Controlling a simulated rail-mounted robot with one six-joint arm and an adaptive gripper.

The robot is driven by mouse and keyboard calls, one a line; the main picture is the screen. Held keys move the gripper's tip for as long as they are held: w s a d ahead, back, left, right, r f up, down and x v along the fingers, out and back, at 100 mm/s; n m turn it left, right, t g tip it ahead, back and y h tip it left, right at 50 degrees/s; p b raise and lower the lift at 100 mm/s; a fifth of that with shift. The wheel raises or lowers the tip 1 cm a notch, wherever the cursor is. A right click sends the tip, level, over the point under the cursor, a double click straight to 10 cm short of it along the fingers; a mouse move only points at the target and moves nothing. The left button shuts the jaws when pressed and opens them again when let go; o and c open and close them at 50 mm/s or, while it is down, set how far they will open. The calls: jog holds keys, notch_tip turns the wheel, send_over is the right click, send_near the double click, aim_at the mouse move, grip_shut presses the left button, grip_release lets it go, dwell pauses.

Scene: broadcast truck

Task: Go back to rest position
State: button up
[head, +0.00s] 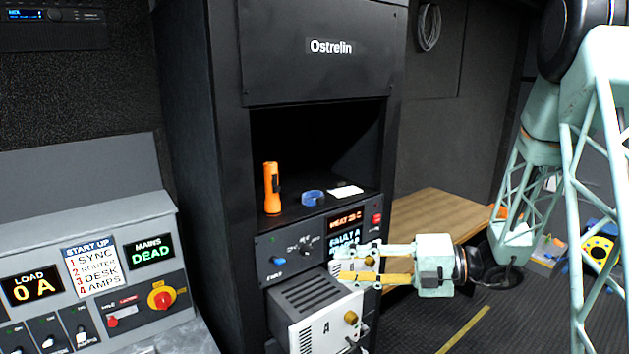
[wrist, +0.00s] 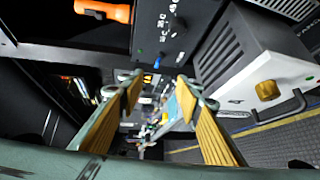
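My gripper (head: 355,263) is in front of the black rack, at its lower right, with its fingers pointing left in the head view. Its lower finger shows a yellow pad. It hides part of the control panel (head: 290,247) and of the power module (head: 312,318) marked A. In the wrist view, the two fingertips of my gripper (wrist: 158,80) are apart with nothing held between them. The module (wrist: 235,60), with a brass knob and a handle, lies to the right of the fingers there. In the head view it sticks out of the rack.
An orange flashlight (head: 271,190), a blue tape ring (head: 313,198) and a white paper (head: 345,191) are on the rack shelf. A grey console (head: 90,260) stands left, reading LOAD 0 A and MAINS DEAD. A wooden bench (head: 435,215) is behind my gripper. A yellow meter (head: 598,248) is at right.

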jog(key=s+a+r+n+g+h+b, duration=0.2)
jog(key=s+n+g+h, duration=0.1)
jog(key=s+n, duration=0.7)
jog(key=s+a+r+n+g+h+b, duration=0.1)
jog(key=s+a+n+g+h+b, duration=0.15)
jog(key=s+n, duration=0.75)
jog(key=s+d+n+t+h+b, duration=0.5)
jog(key=s+d+n+h, duration=0.5)
jog(key=s+d+n, duration=0.7)
jog(key=shift+s+n+b, duration=0.8)
jog(key=shift+s+b, duration=0.05)
jog(key=shift+s, duration=0.6)
jog(key=shift+d+f, duration=0.1)
dwell(0.7)
